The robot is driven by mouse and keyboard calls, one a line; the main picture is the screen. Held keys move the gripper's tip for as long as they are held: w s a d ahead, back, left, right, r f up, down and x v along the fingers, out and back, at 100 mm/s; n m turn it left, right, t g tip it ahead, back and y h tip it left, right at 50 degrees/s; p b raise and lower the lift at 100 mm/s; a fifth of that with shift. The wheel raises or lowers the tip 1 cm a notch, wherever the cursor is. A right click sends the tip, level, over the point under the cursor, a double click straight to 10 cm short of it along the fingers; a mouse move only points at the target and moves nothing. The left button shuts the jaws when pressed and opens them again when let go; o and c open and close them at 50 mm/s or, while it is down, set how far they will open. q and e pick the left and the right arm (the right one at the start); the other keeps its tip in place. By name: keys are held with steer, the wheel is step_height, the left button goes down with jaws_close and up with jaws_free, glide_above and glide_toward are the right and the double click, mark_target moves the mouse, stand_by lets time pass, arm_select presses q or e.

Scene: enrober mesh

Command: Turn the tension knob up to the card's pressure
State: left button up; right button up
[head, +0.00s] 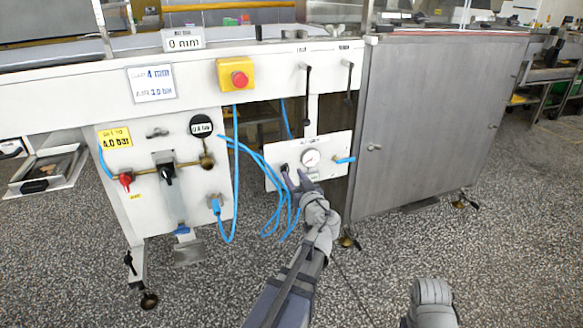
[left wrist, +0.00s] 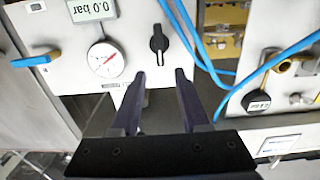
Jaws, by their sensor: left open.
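The tension panel (head: 329,144) is a white plate with a round dial gauge (head: 311,157) and a black knob (head: 284,168) on its left. In the left wrist view the panel appears turned over, with the knob (left wrist: 159,43), the gauge (left wrist: 106,60) and a display (left wrist: 94,9) reading 0.0 bar. My left gripper (left wrist: 158,76) is open; its fingers point at the knob, one to each side below it, apart from it. The same gripper (head: 295,181) partly covers the panel's lower left in the head view. A white card (head: 151,83) shows 4 mm and a blurred bar value.
A left panel (head: 141,215) carries a yellow 4.0 bar label (head: 115,138), a red knob (head: 125,181) and a black round gauge (head: 201,126). Blue hoses (head: 237,205) hang between the panels.

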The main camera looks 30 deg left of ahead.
mark_target(287, 167)
arm_select(q)
steer(key=x, duration=0.6)
steer(key=shift+w+a, duration=0.2)
steer(key=shift+a, duration=0.15)
jaws_close()
stand_by(0.3)
